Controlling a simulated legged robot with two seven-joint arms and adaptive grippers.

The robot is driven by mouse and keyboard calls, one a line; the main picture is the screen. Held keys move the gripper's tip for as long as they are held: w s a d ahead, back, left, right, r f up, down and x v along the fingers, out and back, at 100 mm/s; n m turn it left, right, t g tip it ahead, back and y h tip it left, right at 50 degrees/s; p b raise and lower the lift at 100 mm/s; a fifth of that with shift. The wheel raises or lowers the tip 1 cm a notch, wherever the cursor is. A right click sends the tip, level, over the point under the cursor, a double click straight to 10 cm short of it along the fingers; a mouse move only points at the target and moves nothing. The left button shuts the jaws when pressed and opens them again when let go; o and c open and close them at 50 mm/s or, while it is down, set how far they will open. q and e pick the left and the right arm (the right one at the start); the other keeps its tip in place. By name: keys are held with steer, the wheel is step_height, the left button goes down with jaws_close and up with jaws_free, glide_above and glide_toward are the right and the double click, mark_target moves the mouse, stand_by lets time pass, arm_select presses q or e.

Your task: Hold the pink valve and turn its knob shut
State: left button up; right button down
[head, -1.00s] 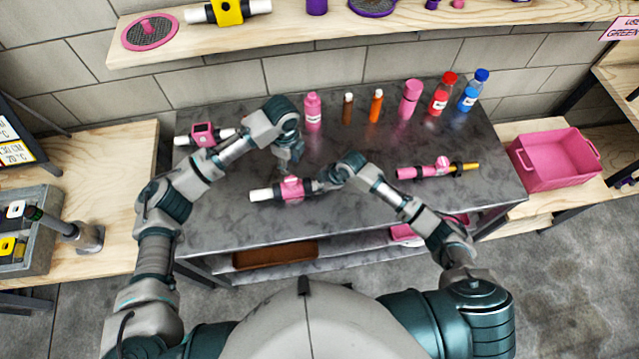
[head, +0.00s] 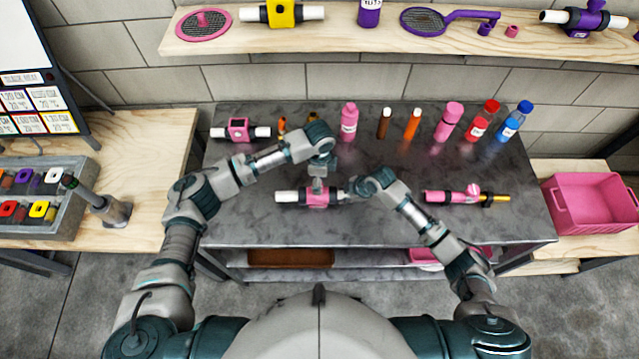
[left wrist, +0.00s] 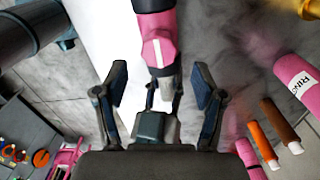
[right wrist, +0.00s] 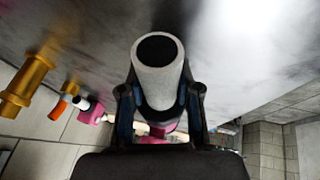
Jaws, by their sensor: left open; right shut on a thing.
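The pink valve (head: 317,198) with white pipe ends is at the front middle of the dark table. My right gripper (head: 347,193) is shut on its right pipe end. In the right wrist view the white pipe end (right wrist: 160,85) with its dark hole sits between the fingers, with pink behind it. My left gripper (head: 318,182) is above the valve's middle and partly hides its top. In the left wrist view its fingers (left wrist: 160,88) are spread apart, with the pink knob (left wrist: 158,52) between and just ahead of the tips. I cannot tell whether they touch it.
Another pink valve (head: 239,130) lies at the back left, and a pink piece with a yellow end (head: 466,196) lies at the right. Several bottles (head: 447,122) stand along the back. A pink crate (head: 596,212) is at the right.

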arm_select(q)
steer(key=shift+a+f, duration=0.2)
steer(key=shift+f, duration=1.7)
arm_select(e)
steer(key=shift+a, duration=0.2)
arm_select(q)
steer(key=shift+d, duration=0.1)
steer(key=c, duration=1.1)
steer(key=shift+c, duration=0.2)
